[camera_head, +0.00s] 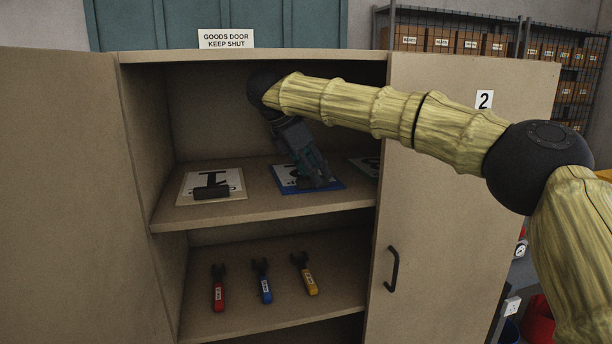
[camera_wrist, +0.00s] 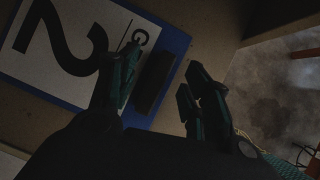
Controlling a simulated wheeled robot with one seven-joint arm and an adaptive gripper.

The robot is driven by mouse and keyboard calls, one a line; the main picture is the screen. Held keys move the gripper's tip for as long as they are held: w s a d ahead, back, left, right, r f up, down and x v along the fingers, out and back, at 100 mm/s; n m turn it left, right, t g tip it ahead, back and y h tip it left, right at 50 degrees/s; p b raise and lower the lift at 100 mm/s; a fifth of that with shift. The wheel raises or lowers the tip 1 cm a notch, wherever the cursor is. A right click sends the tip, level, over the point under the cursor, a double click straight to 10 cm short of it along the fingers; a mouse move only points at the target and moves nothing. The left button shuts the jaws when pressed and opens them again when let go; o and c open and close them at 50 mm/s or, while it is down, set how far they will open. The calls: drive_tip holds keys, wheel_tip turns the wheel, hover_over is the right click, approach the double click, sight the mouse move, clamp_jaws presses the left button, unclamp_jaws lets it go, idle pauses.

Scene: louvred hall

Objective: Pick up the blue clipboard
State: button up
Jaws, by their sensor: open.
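The blue clipboard (camera_head: 333,187) lies flat on the upper shelf of an open cabinet, in the middle. It carries a white sheet, and in the wrist view the blue board (camera_wrist: 178,42) shows a large 2 on that sheet. A dark block-shaped clip (camera_wrist: 154,82) sits near its edge. My gripper (camera_head: 316,181) reaches down over the clipboard and hides part of it in the head view. In the wrist view my gripper (camera_wrist: 162,66) is open, with one finger on each side of the dark clip. I cannot tell whether the fingers touch it.
A cream clipboard (camera_head: 226,196) with a dark clip lies left on the same shelf. A green one (camera_head: 366,163) is partly hidden at right by the cabinet door (camera_head: 455,230). Red, blue and yellow-handled tools (camera_head: 311,283) lie on the lower shelf. The upper board closes in overhead.

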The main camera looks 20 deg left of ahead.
drive_tip(key=shift+w+d+f, duration=0.2)
drive_tip(key=shift+w+d, duration=0.1)
drive_tip(key=shift+d, duration=0.05)
drive_tip(key=shift+w+f, duration=0.1)
drive_tip(key=shift+f, duration=0.25)
clamp_jaws()
